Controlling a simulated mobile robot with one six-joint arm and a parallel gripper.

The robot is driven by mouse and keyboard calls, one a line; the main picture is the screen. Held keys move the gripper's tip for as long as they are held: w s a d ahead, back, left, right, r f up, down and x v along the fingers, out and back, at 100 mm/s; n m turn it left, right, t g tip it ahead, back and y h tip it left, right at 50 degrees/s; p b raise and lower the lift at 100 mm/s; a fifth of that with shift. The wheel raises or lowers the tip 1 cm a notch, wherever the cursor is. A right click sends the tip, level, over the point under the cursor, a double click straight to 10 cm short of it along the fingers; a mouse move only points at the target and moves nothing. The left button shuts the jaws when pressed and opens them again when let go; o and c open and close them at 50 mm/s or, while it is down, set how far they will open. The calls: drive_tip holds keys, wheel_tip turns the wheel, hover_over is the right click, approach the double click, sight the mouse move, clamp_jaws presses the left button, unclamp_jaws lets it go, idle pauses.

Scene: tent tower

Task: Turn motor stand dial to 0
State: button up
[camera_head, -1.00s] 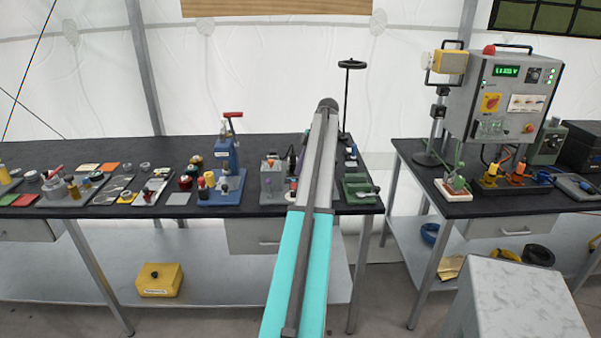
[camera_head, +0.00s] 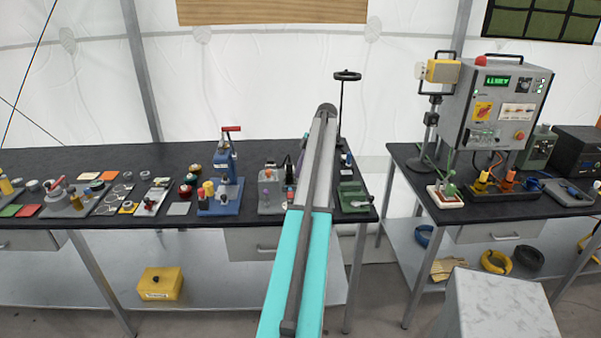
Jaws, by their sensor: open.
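I cannot tell for certain which item is the motor stand. A grey unit with an orange part on top (camera_head: 270,197) stands on the left bench, just left of my arm, and my arm hides part of what is beside it. No dial reading is legible there. A large grey control box (camera_head: 497,100) on the right bench carries a green display, a black knob (camera_head: 524,86) and a red-and-yellow switch (camera_head: 483,111). My arm reaches up through the middle of the view to a dark rounded joint. My gripper does not show.
The left bench (camera_head: 100,160) holds a blue press (camera_head: 222,180), a green vise-like tool (camera_head: 353,197) and many small parts. A gap separates it from the right bench (camera_head: 410,165). A pale block (camera_head: 495,305) stands in front at lower right. A yellow box (camera_head: 160,284) sits on the lower shelf.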

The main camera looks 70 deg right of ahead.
drive_tip(key=shift+p+v, duration=0.85)
drive_tip(key=shift+p, duration=0.65)
drive_tip(key=p+v, duration=0.2)
drive_tip(key=p, duration=0.4)
